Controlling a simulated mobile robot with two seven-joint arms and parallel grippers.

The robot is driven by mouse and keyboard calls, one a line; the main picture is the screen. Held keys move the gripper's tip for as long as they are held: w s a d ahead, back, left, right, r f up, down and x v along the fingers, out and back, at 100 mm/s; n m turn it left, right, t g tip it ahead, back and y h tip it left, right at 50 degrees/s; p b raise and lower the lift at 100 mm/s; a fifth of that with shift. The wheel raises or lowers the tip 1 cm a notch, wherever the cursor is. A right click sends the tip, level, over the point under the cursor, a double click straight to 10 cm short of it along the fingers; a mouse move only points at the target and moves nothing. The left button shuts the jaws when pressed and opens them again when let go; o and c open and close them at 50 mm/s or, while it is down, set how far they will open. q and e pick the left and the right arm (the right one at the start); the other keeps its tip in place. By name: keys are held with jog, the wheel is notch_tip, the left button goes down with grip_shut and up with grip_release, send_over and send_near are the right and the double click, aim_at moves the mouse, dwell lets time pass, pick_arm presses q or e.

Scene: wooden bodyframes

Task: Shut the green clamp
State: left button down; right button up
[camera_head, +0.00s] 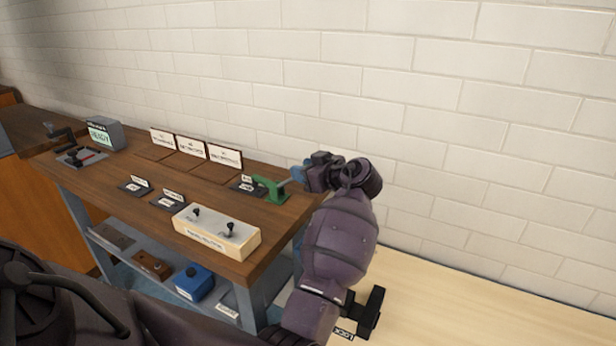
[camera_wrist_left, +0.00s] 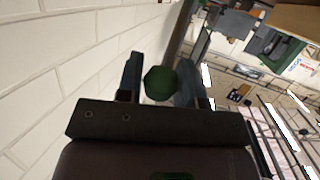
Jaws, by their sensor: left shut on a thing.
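The green clamp (camera_head: 270,190) stands at the right end of the wooden workbench in the head view. A grey lever slants up from it to the right, towards my left gripper (camera_head: 299,174). In the left wrist view, a dark green rounded knob (camera_wrist_left: 160,83) sits between the two fingers of my left gripper (camera_wrist_left: 157,75), and I take it for the end of the clamp's handle. The gripper is shut on it. The fingers and wrist hide the lever's far end in the head view. My right gripper is not in view.
A light box with two toggle switches (camera_head: 216,233) stands at the bench's front edge, left of my arm. Small labelled cards and a grey READY box (camera_head: 106,134) stand farther left. A blue box (camera_head: 194,282) is on the lower shelf. A white brick wall (camera_head: 420,110) rises behind.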

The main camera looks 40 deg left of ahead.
pick_arm(q)
jog(key=shift+s+a+r, duration=0.1)
jog(key=shift+a+r, duration=0.3)
jog(key=shift+r, duration=0.15)
jog(key=c, duration=0.8)
grip_release()
jog(key=shift+f, duration=0.1)
jog(key=shift+d, duration=0.55)
jog(key=p+v, duration=0.1)
jog(key=v, duration=0.8)
jog(key=shift+d, duration=0.35)
